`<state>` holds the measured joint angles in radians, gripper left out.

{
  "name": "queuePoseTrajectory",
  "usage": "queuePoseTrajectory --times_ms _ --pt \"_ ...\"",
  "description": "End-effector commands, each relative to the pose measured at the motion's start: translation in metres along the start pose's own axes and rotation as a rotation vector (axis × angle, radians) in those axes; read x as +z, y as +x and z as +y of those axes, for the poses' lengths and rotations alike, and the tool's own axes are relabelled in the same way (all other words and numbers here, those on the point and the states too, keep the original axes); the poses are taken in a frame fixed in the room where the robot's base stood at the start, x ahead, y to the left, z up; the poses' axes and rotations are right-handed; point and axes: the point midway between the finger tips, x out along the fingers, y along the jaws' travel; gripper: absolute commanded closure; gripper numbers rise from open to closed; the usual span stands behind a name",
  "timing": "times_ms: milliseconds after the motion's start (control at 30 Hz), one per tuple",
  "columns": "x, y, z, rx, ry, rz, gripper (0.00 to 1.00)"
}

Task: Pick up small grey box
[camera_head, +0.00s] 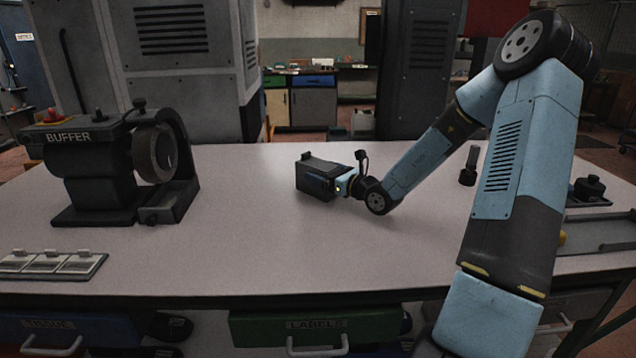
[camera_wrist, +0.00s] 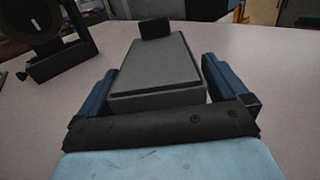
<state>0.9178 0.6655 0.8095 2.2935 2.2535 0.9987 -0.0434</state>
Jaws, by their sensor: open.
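The small grey box (camera_wrist: 157,62) lies on the table between my gripper's two blue fingers in the wrist view. In the head view the box (camera_head: 312,172) is a dark block near the middle of the table, partly hidden by my gripper. My gripper (camera_wrist: 160,68) is open, with one finger on each side of the box. In the head view my gripper (camera_head: 326,181) reaches in low from the right. I cannot tell whether either finger touches the box. A small dark block (camera_wrist: 155,27) shows at the box's far end; I cannot tell whether it is part of it.
A buffer machine (camera_head: 95,160) stands on the table's left. A tray with several small plates (camera_head: 50,263) lies at the front left. A dark upright cylinder (camera_head: 468,166) and a black knobbed part (camera_head: 589,188) stand at the right. The table (camera_head: 255,240) is clear in front of the box.

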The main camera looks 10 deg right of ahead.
Motion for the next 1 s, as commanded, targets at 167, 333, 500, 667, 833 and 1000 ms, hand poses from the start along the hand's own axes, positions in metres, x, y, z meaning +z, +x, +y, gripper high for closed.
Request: queuePoseTrajectory --times_ms 167,333,500,667,833,1000 --pt "0.000 0.000 0.000 0.000 0.000 0.000 0.11" --pt "0.000 0.000 0.000 0.000 0.000 0.000 0.27" --pt "0.000 -0.001 0.000 0.000 0.000 0.000 0.43" --pt "0.000 -0.001 0.000 0.000 0.000 0.000 0.54" --pt "0.001 -0.001 0.000 0.000 0.000 0.000 0.54" --pt "0.010 0.000 0.000 0.000 -0.002 -0.001 0.54"
